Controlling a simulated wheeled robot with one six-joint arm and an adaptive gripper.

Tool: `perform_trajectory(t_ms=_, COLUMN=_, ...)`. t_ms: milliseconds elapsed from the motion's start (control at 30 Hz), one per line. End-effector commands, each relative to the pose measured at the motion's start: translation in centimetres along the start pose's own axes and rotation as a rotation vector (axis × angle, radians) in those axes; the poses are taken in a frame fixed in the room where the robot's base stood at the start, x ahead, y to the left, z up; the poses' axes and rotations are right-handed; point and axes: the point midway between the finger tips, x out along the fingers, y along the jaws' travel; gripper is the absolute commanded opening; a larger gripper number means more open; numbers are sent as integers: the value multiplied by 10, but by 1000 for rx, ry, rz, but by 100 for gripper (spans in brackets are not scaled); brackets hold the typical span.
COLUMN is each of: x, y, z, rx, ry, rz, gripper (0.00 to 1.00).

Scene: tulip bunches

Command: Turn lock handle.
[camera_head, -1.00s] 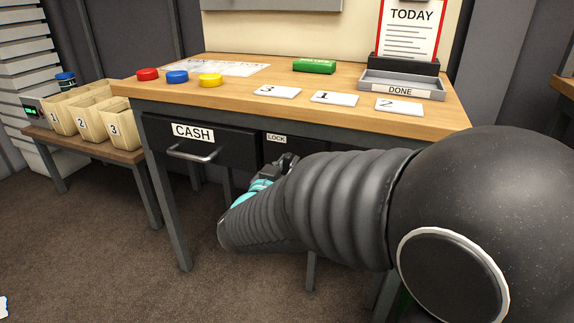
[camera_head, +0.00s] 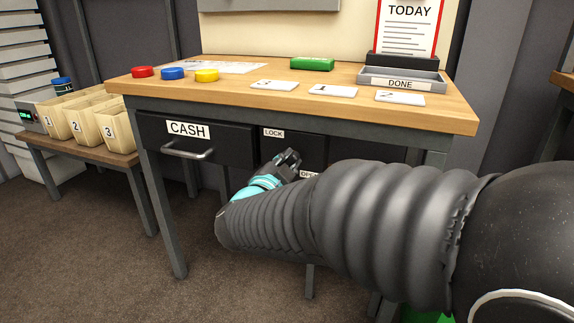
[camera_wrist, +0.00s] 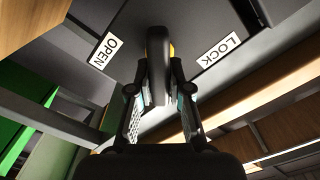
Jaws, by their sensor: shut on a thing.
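The lock handle is a dark upright bar (camera_wrist: 157,62) in the wrist view, with a small yellow part behind it. My gripper (camera_wrist: 158,80) has its fingers on both sides of the bar, shut on it. The LOCK label (camera_wrist: 218,50) is to the right of the bar and the OPEN label (camera_wrist: 105,51) to the left. In the head view my gripper (camera_head: 288,160) is at the dark panel below the LOCK label (camera_head: 273,133). The OPEN label (camera_head: 308,174) shows partly beside it. My gripper and arm hide the handle there.
The CASH drawer (camera_head: 225,150) with its bar pull is left of the lock panel, under the wooden desk (camera_head: 240,88). The desk carries red, blue and yellow discs, numbered cards, a green block (camera_head: 312,64) and the DONE tray (camera_head: 445,76). Desk legs stand nearby.

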Motion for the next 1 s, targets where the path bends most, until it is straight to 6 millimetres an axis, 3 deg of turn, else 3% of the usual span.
perform_trajectory(t_ms=600, x=0, y=6, z=2, rx=560, ry=-2, rz=-1, gripper=0)
perform_trajectory(t_ms=1000, x=0, y=7, z=4, rx=768, ry=-2, rz=0, gripper=0)
